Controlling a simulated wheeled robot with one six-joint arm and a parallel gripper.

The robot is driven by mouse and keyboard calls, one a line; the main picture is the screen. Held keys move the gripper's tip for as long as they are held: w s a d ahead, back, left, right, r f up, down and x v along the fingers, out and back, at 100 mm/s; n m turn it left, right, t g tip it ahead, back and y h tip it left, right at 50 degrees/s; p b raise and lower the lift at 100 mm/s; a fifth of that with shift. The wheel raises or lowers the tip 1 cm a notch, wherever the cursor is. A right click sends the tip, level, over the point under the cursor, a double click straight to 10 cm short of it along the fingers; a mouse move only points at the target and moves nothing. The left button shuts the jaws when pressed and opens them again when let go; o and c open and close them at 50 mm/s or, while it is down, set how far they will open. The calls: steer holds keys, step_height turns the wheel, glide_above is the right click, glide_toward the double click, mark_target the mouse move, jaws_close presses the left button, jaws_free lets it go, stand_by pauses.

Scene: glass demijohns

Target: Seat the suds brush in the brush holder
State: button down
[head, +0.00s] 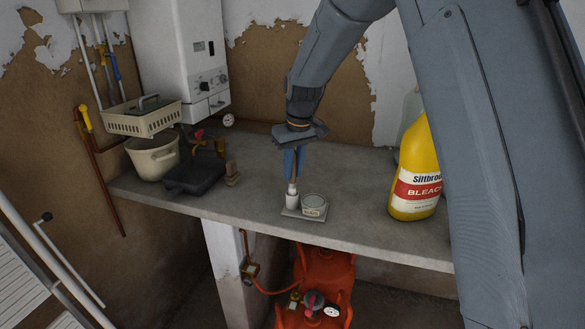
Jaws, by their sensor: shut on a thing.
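My gripper (293,165) points down over the counter, its blue fingers shut on the suds brush. Little of the brush (292,186) shows: a slim brownish part between the fingers and a pale lower end. That end is at the mouth of a small white cup, which I take to be the brush holder (292,200), and the brush looks nearly upright. The cup stands on a flat grey base near the counter's front edge. I cannot tell how deep the brush sits in the cup or whether it touches the bottom.
A yellow bleach bottle (415,175) stands on the counter (350,235) at right. A cream pot (153,158) and dark case (193,174) are at left. Counter around the base is clear.

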mark_target(292, 187)
steer(key=shift+f+b, duration=0.85)
steer(key=shift+f, duration=1.35)
steer(key=c, duration=1.6)
jaws_free()
steer(key=shift+o, duration=0.2)
steer(key=shift+r, duration=0.1)
steer(key=shift+s+d+r+b, duration=0.15)
steer(key=shift+r+b, duration=0.25)
steer(key=shift+r, duration=0.85)
steer(key=shift+s+d+r+b, duration=0.1)
steer(key=shift+s+r+b, duration=0.25)
steer(key=shift+r, duration=0.95)
steer(key=shift+s+d+r+b, duration=0.15)
steer(key=shift+r+b, duration=0.25)
steer(key=shift+r, duration=0.85)
steer(key=s+d+f+m, duration=0.1)
steer(key=s+d+f, duration=0.2)
steer(key=s, duration=0.6)
steer(key=s+d+f+m, duration=0.2)
steer(key=s+d+f, duration=0.2)
steer(key=s, duration=0.5)
steer(key=s+d+f+m+h, duration=0.1)
steer(key=s+d+f, duration=0.3)
steer(key=s, duration=0.6)
steer(key=shift+d+f+m+g, duration=0.2)
steer(key=shift+d+m+g, duration=0.1)
steer(key=shift+d+m, duration=0.35)
